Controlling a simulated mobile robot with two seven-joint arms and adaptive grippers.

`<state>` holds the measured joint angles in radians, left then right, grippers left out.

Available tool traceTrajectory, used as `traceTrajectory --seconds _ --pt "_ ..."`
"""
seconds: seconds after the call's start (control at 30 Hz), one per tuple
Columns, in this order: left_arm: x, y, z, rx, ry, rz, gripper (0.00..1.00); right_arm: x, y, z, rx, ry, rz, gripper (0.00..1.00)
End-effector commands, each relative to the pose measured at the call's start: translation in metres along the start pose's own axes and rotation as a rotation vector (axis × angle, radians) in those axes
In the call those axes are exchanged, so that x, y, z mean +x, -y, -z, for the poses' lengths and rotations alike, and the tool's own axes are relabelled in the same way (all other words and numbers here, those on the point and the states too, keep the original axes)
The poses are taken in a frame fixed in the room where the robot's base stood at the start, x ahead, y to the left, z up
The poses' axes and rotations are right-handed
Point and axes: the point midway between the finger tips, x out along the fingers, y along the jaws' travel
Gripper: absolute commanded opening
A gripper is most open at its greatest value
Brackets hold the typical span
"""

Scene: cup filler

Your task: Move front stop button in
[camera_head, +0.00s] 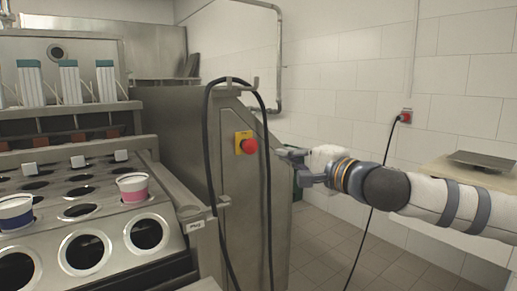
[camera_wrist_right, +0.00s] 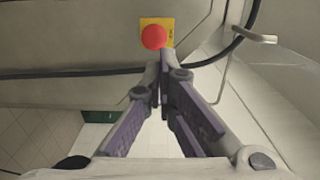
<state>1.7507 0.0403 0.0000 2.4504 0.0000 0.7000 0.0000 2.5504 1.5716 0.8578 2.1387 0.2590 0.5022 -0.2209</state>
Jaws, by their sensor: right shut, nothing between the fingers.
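The front stop button (camera_head: 250,146) is a round red knob on a yellow plate on the steel end panel of the machine. It also shows in the right wrist view (camera_wrist_right: 154,37), just beyond my fingertips. My right gripper (camera_head: 284,152) is shut and empty, its fingertips pointing left at the button. A small gap seems to lie between the tips and the knob in the head view; the wrist view does not show clearly whether they touch. My left gripper is not in view.
A black hose (camera_head: 208,150) loops over the panel around the button. The cup filler (camera_head: 85,205) with cups stands at left. A black cable (camera_head: 372,205) hangs from a red wall socket (camera_head: 405,116). A table (camera_head: 470,172) stands at right; tiled floor is clear.

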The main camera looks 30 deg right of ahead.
Motion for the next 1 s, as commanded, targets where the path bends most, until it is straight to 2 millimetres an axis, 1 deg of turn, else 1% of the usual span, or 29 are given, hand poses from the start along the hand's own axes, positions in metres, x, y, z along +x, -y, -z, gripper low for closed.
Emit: traceTrajectory --seconds 0.03,0.07,0.2,0.3,0.43,0.6,1.0 --pt "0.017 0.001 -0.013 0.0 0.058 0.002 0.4 0.017 -0.018 0.0 -0.001 0.001 -0.025 0.0" --pt "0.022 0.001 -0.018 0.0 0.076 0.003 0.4 0.024 -0.02 0.0 0.0 0.001 -0.027 0.0" --pt "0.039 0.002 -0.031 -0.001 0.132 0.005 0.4 0.055 -0.02 0.0 0.001 0.0 -0.025 0.0" --pt "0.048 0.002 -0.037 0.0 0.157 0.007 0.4 0.075 -0.017 0.0 0.002 0.0 -0.02 0.0" --pt "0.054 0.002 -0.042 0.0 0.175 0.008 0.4 0.095 -0.012 0.0 0.001 0.0 -0.013 0.0" --pt "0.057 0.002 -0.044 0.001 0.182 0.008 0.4 0.109 -0.007 0.0 0.003 0.0 -0.008 0.0" --pt "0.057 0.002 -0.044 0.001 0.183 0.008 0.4 0.112 -0.005 0.0 0.002 0.0 -0.005 0.0"
